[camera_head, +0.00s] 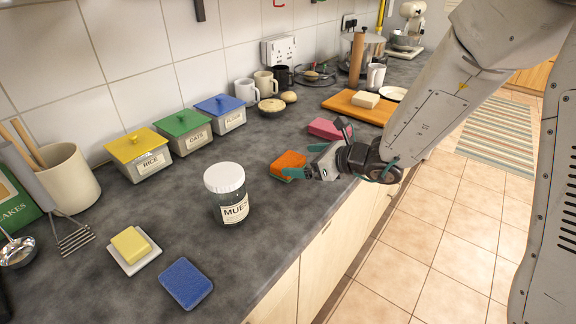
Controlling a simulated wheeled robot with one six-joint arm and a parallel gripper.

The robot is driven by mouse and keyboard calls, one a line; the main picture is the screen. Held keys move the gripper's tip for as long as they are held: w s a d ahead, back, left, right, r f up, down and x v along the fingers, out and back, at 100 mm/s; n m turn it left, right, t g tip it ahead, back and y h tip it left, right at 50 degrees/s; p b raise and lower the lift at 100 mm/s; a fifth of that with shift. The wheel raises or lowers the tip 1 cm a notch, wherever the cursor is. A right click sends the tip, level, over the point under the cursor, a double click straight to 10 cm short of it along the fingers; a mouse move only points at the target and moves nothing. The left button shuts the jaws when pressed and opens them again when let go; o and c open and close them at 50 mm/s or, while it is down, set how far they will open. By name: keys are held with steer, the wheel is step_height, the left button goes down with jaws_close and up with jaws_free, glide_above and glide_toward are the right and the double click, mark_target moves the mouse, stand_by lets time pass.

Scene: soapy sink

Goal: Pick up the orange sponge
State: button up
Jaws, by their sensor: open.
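The orange sponge (288,164) lies on the dark grey counter, behind the white-lidded jar and near the middle of the picture. My gripper (302,175) reaches in from the right, low over the counter, with its fingertips at the right end of the sponge. The jaws are open. One finger overlaps the near edge of the sponge in the picture; I cannot tell whether it touches. The gripper hides part of the counter to the sponge's right.
A muesli jar (227,194) stands close left of the sponge. A pink sponge (326,129) lies behind my gripper. A blue sponge (186,284) and a yellow block on a white dish (149,261) are at the front left. The counter's front edge is close below my gripper.

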mark_target(291, 161)
steer(key=x, duration=0.7)
steer(key=shift+a+f, duration=0.2)
steer(key=shift+f, duration=0.15)
steer(key=c, duration=0.8)
